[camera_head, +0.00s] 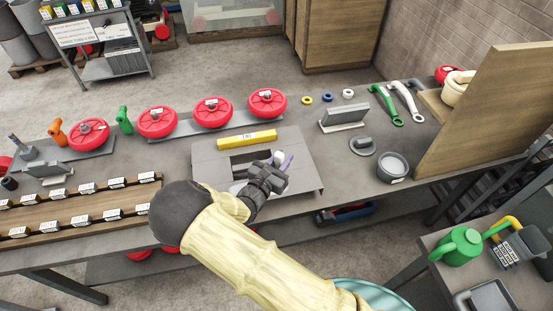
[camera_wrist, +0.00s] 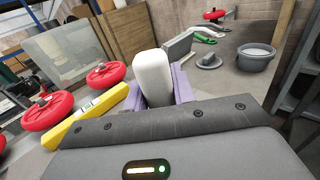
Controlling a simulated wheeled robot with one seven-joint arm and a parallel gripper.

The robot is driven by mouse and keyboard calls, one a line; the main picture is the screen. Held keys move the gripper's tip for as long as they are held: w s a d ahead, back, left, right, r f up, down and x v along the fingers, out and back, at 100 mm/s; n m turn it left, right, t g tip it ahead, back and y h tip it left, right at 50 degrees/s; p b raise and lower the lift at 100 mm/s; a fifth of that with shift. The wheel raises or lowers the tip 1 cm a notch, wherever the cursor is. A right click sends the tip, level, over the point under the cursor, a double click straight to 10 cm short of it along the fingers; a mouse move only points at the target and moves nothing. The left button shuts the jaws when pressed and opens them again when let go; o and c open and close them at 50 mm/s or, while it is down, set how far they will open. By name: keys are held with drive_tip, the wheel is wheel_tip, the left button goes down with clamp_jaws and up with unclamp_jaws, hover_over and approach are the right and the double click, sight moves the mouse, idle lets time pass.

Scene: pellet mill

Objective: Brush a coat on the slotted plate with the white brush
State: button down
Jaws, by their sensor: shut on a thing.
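The slotted plate (camera_head: 212,168) is a flat grey sheet on the bench with a dark rectangular opening, partly hidden by my gripper. My gripper (camera_head: 281,161) is over the right part of this plate. Its purple fingers are shut on a white, rounded block-like piece, which looks like the white brush (camera_wrist: 153,72). In the wrist view this piece stands up between the fingers of my gripper (camera_wrist: 160,88). The bristles are hidden, and I cannot tell whether the brush touches the plate.
A yellow bar (camera_head: 247,139) lies at the plate's back edge. Red wheels (camera_head: 212,112) stand behind it. A grey bowl (camera_head: 392,167), a grey block (camera_head: 344,117) and green wrench (camera_head: 386,104) are to the right. A wooden rack (camera_head: 75,222) with small labelled blocks is at left.

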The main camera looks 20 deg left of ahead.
drive_tip(key=shift+w+d, duration=0.5)
drive_tip(key=shift+d, duration=0.35)
drive_tip(key=shift+w+a, duration=0.7)
drive_tip(key=shift+w, duration=0.35)
drive_tip(key=shift+a, duration=0.1)
drive_tip(key=s+a+b, duration=0.3)
drive_tip(key=s+a, duration=0.6)
drive_tip(key=a, duration=0.5)
drive_tip(key=shift+s+a+b, duration=0.15)
drive_tip(key=shift+a+b, duration=0.15)
drive_tip(key=shift+a, duration=0.1)
idle(1.0)
drive_tip(key=shift+d, duration=0.1)
